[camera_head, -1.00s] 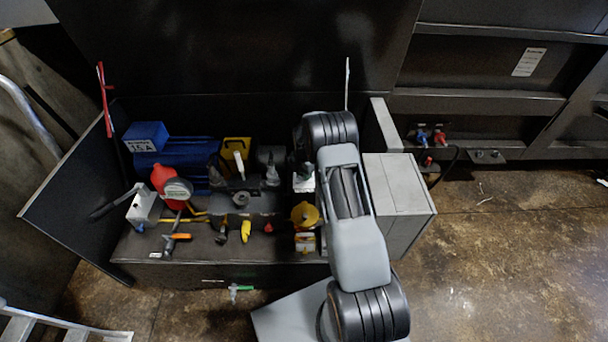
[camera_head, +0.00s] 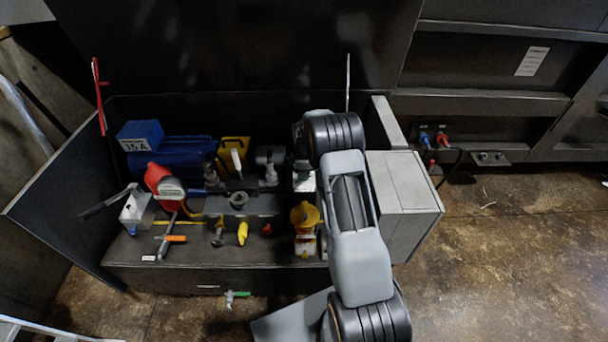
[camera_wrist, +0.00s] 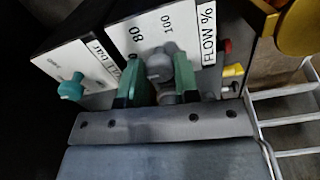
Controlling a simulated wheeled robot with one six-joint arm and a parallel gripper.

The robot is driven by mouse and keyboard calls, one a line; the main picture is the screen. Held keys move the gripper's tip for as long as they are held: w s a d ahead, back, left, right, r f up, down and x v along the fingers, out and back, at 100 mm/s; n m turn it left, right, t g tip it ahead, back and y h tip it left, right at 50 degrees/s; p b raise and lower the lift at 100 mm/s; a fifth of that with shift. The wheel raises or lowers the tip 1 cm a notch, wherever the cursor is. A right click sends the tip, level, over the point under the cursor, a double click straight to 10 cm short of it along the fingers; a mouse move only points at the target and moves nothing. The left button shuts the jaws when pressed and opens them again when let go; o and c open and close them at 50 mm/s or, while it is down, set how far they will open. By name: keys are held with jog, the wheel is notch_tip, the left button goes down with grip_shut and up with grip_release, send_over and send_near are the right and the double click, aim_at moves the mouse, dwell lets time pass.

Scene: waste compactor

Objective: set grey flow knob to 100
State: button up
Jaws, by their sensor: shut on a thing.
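In the wrist view, the grey flow knob (camera_wrist: 159,66) sticks out from a white panel (camera_wrist: 200,47) marked 80, 100 and FLOW %. The 80 lies up and left of the knob, and the 100 lies above it. My gripper (camera_wrist: 158,78) has its two green fingers on either side of the knob and is shut on it. I cannot tell clearly which mark the knob points at. The lower dial marks are hidden by the fingers. In the head view, the knob and my gripper are hidden behind my arm.
A second white panel (camera_wrist: 72,66) with a teal knob (camera_wrist: 71,88) stands left of the flow panel in the wrist view. A yellow part (camera_wrist: 298,28) is at upper right. In the head view, a red-and-white container (camera_head: 165,182) and several tools crowd the bench left of my arm.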

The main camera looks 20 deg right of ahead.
jog(key=m+b, duration=0.1)
jog(key=m, duration=0.2)
jog(key=shift+m, duration=0.4)
jog(key=m, duration=0.3)
jog(key=shift+m, duration=0.3)
jog(key=m+b, duration=0.1)
jog(key=m, duration=0.2)
jog(key=shift+m, duration=0.3)
jog(key=m, duration=0.3)
jog(key=shift+m, duration=0.3)
jog(key=m, duration=0.4)
jog(key=shift+m+b, duration=0.3)
jog(key=shift+b, duration=0.05)
jog(key=shift+m, duration=2.3)
jog(key=o, duration=0.9)
